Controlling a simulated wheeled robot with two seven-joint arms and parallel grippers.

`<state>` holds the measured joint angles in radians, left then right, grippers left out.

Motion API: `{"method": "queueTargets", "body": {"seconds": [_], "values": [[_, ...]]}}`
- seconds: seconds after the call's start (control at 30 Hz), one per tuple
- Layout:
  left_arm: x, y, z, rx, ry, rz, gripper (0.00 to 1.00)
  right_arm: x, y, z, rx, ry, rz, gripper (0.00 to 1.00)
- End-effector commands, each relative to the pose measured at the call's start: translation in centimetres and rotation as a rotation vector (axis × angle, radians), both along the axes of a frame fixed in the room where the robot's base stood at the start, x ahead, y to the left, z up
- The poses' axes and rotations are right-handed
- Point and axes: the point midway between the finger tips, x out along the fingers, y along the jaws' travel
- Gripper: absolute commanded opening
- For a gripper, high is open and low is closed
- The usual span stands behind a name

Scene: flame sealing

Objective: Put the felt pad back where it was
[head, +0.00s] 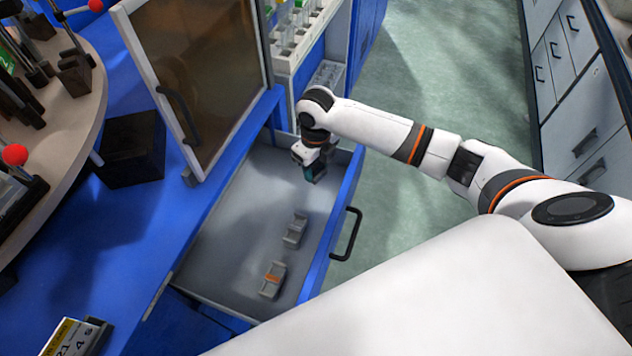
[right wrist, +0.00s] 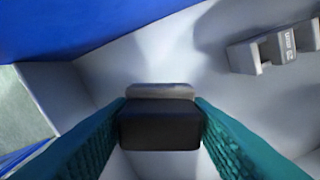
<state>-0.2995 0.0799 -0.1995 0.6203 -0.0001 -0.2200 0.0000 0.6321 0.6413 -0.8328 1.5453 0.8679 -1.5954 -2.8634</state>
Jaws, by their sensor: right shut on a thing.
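My right gripper (head: 313,177) is over the far end of the open drawer (head: 232,215), pointing down into it. In the right wrist view its teal fingers (right wrist: 160,128) are shut on a dark, nearly black block (right wrist: 160,130), which I take to be the felt pad. A light grey edge (right wrist: 160,91) shows right beside the block; I cannot tell whether it belongs to the block or to a holder. In the head view the block is too small to make out clearly. My left gripper is not in view.
Two grey holders stand in the drawer, one with a grey piece (head: 295,230) and one with an orange piece (head: 272,279). A labelled holder (right wrist: 275,48) shows in the right wrist view. The drawer's blue front with its black handle (head: 347,234) bounds the right side. A framed door (head: 200,75) stands left.

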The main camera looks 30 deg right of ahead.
Motion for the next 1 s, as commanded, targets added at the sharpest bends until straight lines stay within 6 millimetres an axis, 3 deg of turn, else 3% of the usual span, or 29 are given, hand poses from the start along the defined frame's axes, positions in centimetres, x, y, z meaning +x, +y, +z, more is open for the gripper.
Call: {"method": "queueTargets", "body": {"seconds": [0.47, 0.87, 0.9, 1.0], "values": [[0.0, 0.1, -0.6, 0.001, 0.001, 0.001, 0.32, 0.0, 0.0, -5.5, 0.001, 0.0, -0.003, 0.23], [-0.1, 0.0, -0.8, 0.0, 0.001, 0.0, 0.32, 0.0, 0.0, -6.1, -0.001, -0.001, -0.002, 0.23], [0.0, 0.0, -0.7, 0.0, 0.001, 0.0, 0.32, 0.0, 0.0, -6.0, -0.001, -0.001, -0.002, 0.51], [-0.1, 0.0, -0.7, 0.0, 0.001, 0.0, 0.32, 0.0, 0.0, -6.0, -0.001, -0.001, -0.002, 0.66]]}}
